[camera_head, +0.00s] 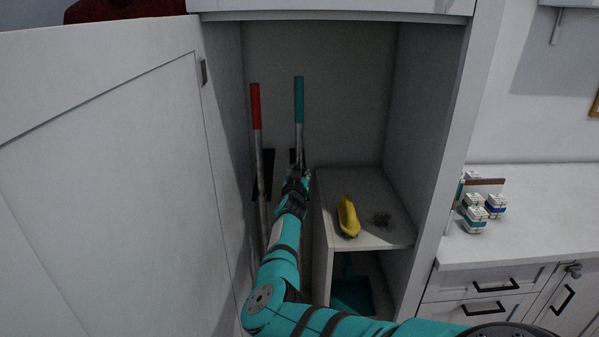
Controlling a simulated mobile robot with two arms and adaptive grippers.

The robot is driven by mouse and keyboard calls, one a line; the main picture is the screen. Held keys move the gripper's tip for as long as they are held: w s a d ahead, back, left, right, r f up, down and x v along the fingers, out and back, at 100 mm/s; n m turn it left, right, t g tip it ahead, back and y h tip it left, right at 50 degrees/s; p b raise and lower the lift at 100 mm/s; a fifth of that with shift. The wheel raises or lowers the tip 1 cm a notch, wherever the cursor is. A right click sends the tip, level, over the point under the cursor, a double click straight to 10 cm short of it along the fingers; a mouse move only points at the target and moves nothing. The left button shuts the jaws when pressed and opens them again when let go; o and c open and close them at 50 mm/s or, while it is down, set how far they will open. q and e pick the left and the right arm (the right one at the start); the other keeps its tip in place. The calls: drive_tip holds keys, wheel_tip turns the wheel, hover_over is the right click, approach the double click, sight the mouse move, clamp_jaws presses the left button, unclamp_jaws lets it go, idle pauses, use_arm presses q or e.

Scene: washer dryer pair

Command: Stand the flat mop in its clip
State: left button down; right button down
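A pole with a teal grip (299,100) stands upright in the open tall cabinet. A second pole with a red grip (255,105) stands to its left, leaning slightly. I cannot tell from the handles which is the flat mop, as the lower ends are hidden. A dark clip plate (268,172) is on the back wall behind the red-gripped pole; another dark plate (293,156) shows behind the teal-gripped pole. My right gripper (298,172) is at the teal-gripped pole's shaft; its fingers are too small to tell open or shut. My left gripper is out of view.
The cabinet door (100,160) stands open at the left. A teal item (352,294) sits below. Small boxes (475,218) stand on the counter (540,210).

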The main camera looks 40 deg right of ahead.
drive_tip(key=shift+f+b, duration=0.55)
drive_tip(key=shift+f, duration=0.1)
idle(0.5)
drive_tip(key=c, duration=1.4)
unclamp_jaws()
drive_tip(key=shift+s, duration=0.1)
drive_tip(key=v, duration=0.7)
drive_tip(key=shift+s+a+f, duration=0.1)
drive_tip(key=shift+a+f, duration=0.05)
drive_tip(key=shift+a, duration=0.1)
